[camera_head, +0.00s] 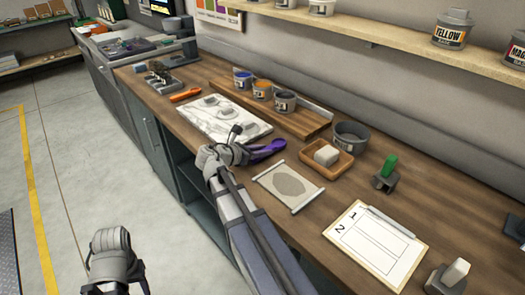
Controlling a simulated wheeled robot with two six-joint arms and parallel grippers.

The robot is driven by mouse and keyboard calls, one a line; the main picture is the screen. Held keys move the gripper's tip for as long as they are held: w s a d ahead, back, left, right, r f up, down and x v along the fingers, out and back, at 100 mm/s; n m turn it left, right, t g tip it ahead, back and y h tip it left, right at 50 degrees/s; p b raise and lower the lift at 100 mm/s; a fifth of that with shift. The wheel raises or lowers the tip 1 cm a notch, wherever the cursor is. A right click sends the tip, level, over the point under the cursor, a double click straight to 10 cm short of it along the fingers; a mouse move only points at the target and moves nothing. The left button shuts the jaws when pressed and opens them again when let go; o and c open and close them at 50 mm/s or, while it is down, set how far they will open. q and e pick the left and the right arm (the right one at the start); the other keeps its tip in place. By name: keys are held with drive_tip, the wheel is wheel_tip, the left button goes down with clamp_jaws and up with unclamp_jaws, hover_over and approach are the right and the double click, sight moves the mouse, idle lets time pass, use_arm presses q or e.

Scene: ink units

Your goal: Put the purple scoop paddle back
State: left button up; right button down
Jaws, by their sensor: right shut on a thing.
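The purple scoop paddle (264,149) is at the front part of the wooden counter, to the right of the white marble slab (203,127). My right gripper (238,142) is at the paddle's left end and shut on it, with the jaws partly hidden by the gripper body. I cannot tell whether the paddle touches the counter. My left gripper (110,243) is low at the left over the floor, away from the counter. Its jaws are too unclear to read.
Several ink cans, one with orange ink (262,89), stand on a wooden board behind the slab. A grey bowl (350,137), a wooden tray with a white block (325,160), a cream sheet (288,186) and a clipboard (375,246) lie to the right. An orange-handled tool (184,95) lies left.

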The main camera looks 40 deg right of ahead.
drive_tip(key=shift+f+b, duration=0.4)
drive_tip(key=shift+f, duration=0.05)
drive_tip(key=c, duration=0.5)
unclamp_jaws()
drive_tip(key=shift+c, duration=0.2)
drive_tip(key=p+v, duration=0.2)
drive_tip(key=v, duration=0.5)
drive_tip(key=shift+r+p, duration=0.15)
drive_tip(key=shift+p, duration=0.25)
drive_tip(key=shift+a, duration=0.35)
